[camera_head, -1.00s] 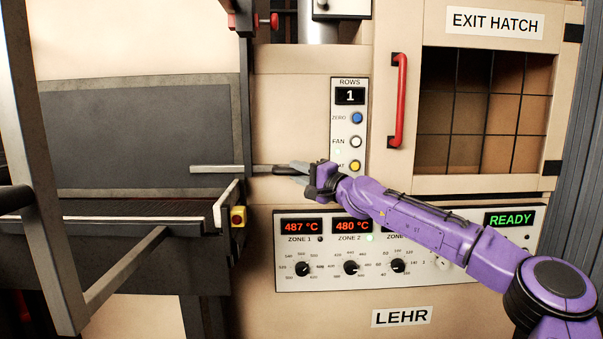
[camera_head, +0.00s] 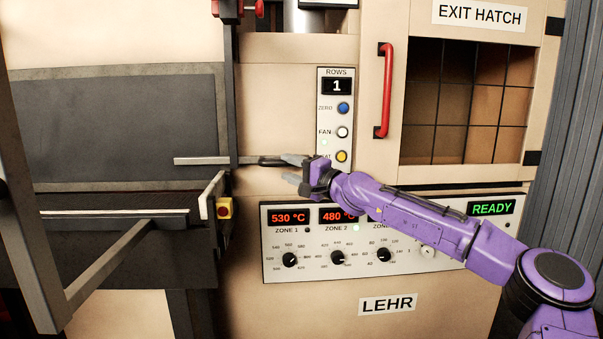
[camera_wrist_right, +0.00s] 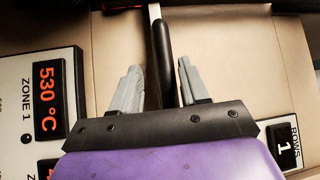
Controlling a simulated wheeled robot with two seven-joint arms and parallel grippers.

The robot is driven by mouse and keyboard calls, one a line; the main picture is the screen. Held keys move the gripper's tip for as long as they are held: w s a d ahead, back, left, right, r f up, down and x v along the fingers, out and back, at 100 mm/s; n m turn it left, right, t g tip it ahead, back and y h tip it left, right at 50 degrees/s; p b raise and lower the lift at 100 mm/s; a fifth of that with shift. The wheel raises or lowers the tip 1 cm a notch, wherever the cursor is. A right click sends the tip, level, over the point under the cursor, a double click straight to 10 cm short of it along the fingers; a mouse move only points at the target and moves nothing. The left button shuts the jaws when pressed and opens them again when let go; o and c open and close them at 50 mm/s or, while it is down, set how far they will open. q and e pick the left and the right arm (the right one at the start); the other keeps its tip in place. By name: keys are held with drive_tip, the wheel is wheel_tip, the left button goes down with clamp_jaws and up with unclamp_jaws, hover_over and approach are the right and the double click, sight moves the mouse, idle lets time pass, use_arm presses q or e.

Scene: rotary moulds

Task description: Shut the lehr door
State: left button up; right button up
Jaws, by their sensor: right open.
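A flat metal lever (camera_head: 205,161) with a black grip (camera_head: 270,161) lies level across a dark vertical post on the lehr front. A large dark grey panel (camera_head: 120,125) stands to its left; I cannot tell whether it is the lehr door. My right gripper (camera_head: 291,169) is open at the grip's right end. In the right wrist view the black grip (camera_wrist_right: 163,50) lies between the two open fingers (camera_wrist_right: 159,72), with gaps on both sides. My left gripper is not in view.
A button panel (camera_head: 334,100) stands just above my right gripper, and a dial panel (camera_head: 385,255) lies below it. A red handle (camera_head: 384,95) juts out by the exit hatch. A yellow box with a red button (camera_head: 223,208) sits lower left. A grey frame bar (camera_head: 30,220) crosses the left foreground.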

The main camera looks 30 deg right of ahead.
drive_tip(key=p+v, duration=0.3)
drive_tip(key=v, duration=0.5)
